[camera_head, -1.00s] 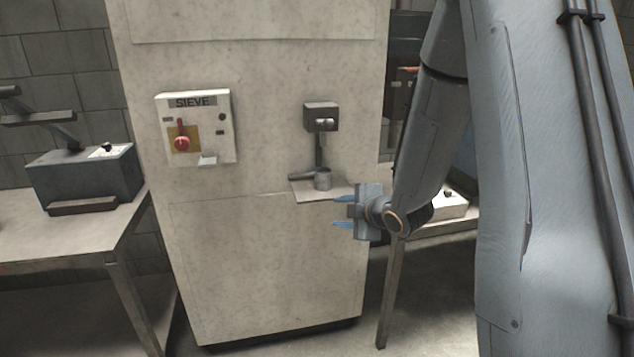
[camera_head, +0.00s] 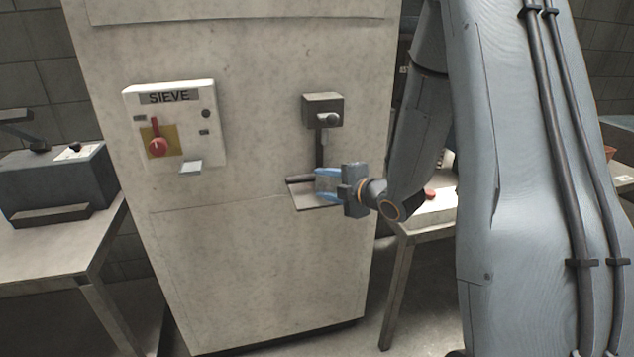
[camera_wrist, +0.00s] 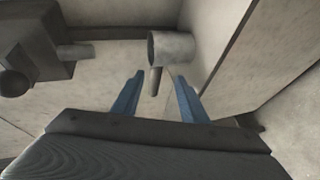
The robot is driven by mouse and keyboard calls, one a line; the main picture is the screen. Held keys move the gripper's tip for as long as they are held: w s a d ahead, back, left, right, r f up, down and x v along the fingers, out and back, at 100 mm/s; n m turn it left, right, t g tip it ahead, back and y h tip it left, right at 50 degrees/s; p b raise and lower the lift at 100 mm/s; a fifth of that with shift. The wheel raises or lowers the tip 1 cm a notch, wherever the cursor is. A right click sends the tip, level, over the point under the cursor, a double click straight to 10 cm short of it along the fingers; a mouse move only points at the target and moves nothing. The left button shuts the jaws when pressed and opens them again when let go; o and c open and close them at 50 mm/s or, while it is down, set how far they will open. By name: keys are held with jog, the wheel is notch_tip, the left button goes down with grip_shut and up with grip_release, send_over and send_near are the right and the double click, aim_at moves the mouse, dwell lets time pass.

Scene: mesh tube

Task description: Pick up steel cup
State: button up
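The steel cup (camera_wrist: 174,48) is a small grey metal cylinder with a dark handle (camera_wrist: 155,82). In the wrist view it lies just beyond my gripper (camera_wrist: 159,76), a little right of the middle, and its handle points back between the blue fingers. My gripper is open, with nothing clamped. I cannot tell whether the fingers touch the cup.
The cup's small shelf (camera_head: 316,207) juts from the front of a pale cabinet (camera_head: 250,260). A dark box with a spout (camera_head: 322,110) is mounted above it. A SIEVE switch panel (camera_head: 175,125) is to the left. Tables stand on both sides.

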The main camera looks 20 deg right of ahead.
aim_at(313, 178)
jog(key=shift+r+p+x, duration=0.15)
jog(key=shift+p+x, duration=0.45)
jog(key=shift+x, duration=1.2)
jog(key=shift+r+p+x, duration=0.15)
jog(key=shift+p+x, duration=0.4)
jog(key=shift+x, duration=1.25)
jog(key=shift+w+d+r, duration=0.1)
jog(key=shift+d, duration=0.05)
grip_shut()
